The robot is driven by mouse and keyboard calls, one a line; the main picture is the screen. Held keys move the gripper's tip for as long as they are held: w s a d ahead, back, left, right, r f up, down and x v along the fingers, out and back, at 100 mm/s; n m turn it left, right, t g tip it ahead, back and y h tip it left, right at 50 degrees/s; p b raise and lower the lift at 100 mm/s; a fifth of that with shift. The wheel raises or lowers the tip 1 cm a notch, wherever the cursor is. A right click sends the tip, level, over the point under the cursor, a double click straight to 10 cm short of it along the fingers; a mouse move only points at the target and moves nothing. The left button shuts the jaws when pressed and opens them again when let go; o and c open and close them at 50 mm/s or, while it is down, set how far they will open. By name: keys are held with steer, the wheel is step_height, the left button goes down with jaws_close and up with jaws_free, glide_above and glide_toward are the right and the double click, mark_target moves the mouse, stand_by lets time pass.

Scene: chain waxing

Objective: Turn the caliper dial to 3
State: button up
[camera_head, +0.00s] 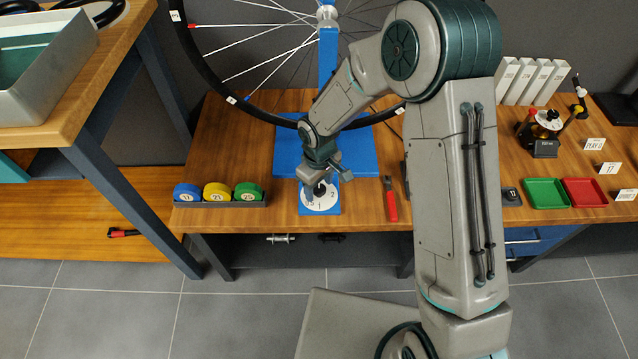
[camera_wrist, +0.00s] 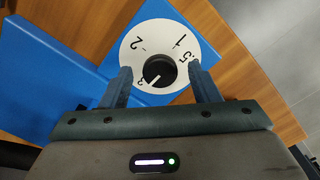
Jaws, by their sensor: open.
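The caliper dial (camera_wrist: 144,61) is a white disc with black marks .5, 1, 2 and 3 on a blue base plate; it also shows in the head view (camera_head: 318,207). Its round black knob (camera_wrist: 160,72) sits in the middle. The knob's short white pointer line aims at the lower left in the wrist view, close to the 3, which is partly beside my left finger. My gripper (camera_wrist: 160,69) is open, with one finger on each side of the knob and a gap to it. In the head view my gripper (camera_head: 325,176) is over the dial and hides part of it.
A wheel (camera_head: 233,101) in a blue stand (camera_head: 327,60) rises behind the dial. Blue, yellow and green discs stand in a rack (camera_head: 220,204) to the left. A red-handled tool (camera_head: 390,204) lies close on the right. Green (camera_head: 545,194) and red trays (camera_head: 585,192) lie farther right.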

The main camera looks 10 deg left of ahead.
mark_target(319, 188)
steer(key=shift+r, duration=0.1)
step_height(319, 188, up, 14)
steer(key=p, duration=0.2)
steer(key=shift+f, duration=0.2)
stand_by(0.3)
